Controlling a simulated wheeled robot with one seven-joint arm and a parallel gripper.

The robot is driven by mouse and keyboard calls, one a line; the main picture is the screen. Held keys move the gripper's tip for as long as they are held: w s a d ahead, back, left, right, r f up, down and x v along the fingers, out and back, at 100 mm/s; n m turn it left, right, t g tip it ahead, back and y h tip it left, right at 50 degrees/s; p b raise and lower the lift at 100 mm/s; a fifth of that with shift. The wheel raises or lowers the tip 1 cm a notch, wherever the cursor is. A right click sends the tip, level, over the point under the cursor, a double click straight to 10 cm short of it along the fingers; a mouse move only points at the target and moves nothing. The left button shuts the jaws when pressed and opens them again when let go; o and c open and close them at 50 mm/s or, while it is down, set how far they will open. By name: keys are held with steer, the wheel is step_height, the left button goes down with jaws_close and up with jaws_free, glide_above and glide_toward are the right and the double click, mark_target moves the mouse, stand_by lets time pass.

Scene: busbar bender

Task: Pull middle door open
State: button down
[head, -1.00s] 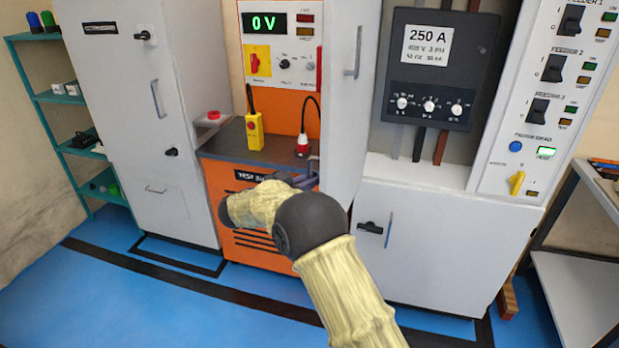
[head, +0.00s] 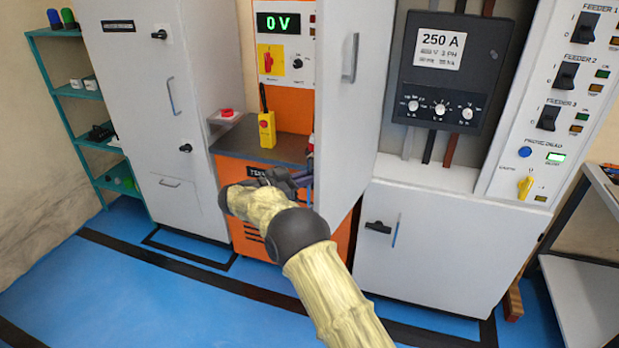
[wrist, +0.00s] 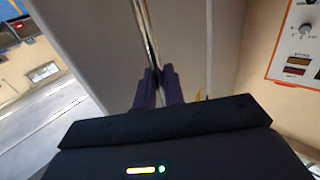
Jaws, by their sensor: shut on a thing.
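The middle door (head: 345,110) is a tall pale grey door. It stands partly open at the right side of the orange test cabinet (head: 237,229), with an upright handle (head: 349,52) high on its face. My gripper (head: 300,180) is low at the door's left edge. The wrist view shows its dark purple fingers (wrist: 158,88) close together on a thin shiny upright strip (wrist: 147,35) at the door. I cannot tell whether that strip is the door's edge or a bar. The fingertips are partly hidden in the head view.
A grey cabinet (head: 160,100) stands on the left. On the right are a low white cabinet (head: 430,260), a dark 250 A breaker (head: 438,70) and a feeder panel (head: 545,120). A yellow pendant (head: 267,130) stands on the bench top. Blue floor (head: 130,290) is clear in front.

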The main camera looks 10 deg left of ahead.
steer(key=c, duration=1.6)
jaws_free()
steer(key=shift+w+d+r, duration=0.15)
steer(key=shift+d+r, duration=0.1)
steer(key=shift+d, duration=0.05)
steer(key=shift+c, duration=0.2)
steer(key=shift+s+a+f, duration=0.2)
steer(key=shift+a, duration=0.1)
steer(key=b+v, duration=0.1)
steer(key=v, duration=1.6)
steer(key=shift+w+r, duration=0.1)
